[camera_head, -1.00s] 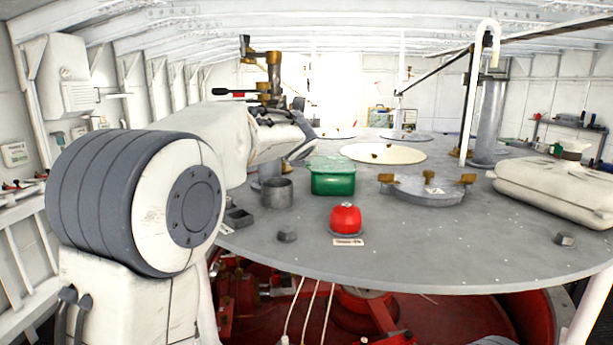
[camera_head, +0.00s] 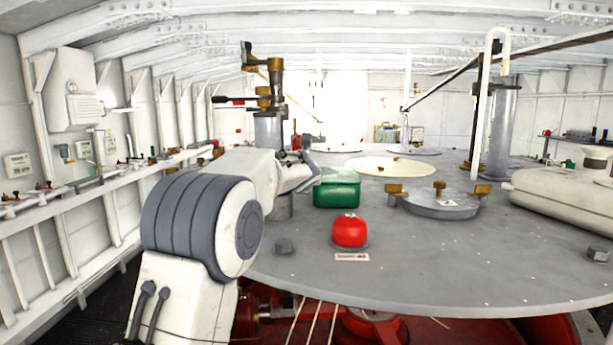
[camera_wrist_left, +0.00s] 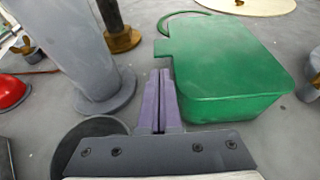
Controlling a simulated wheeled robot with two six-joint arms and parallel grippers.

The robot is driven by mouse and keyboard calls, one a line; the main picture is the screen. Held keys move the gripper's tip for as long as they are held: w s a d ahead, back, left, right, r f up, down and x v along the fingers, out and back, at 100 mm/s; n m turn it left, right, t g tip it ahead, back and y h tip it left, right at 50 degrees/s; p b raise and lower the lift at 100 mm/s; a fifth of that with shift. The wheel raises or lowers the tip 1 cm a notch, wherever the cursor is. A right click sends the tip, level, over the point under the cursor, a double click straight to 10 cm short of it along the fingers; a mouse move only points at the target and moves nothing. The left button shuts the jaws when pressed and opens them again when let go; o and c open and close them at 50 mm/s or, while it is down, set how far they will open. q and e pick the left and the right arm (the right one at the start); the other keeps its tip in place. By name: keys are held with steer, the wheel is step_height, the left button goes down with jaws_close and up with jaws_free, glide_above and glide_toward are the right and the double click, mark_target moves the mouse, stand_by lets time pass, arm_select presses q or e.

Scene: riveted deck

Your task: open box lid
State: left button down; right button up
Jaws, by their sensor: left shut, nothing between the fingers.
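The green box (camera_head: 337,195) stands on the grey round deck table, and its lid (camera_wrist_left: 222,50) looks shut. In the left wrist view a small green tab (camera_wrist_left: 163,47) sticks out from the lid's edge on the left. My left gripper (camera_head: 316,172) is at the box's left side in the head view. In the left wrist view its purple fingers (camera_wrist_left: 161,75) are pressed together and empty, close beside the box wall near the tab. I cannot tell whether they touch the box. My right gripper is in neither view.
A red knob (camera_head: 349,231) stands in front of the box. A grey hatch with brass wing nuts (camera_head: 439,203) lies to the right. A grey post with brass valve parts (camera_head: 268,130) rises behind my left arm. The table's front right is mostly clear.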

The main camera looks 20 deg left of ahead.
arm_select(q)
steer(key=shift+p+x, duration=0.4)
steer(key=shift+x, duration=1.25)
steer(key=shift+r, duration=0.1)
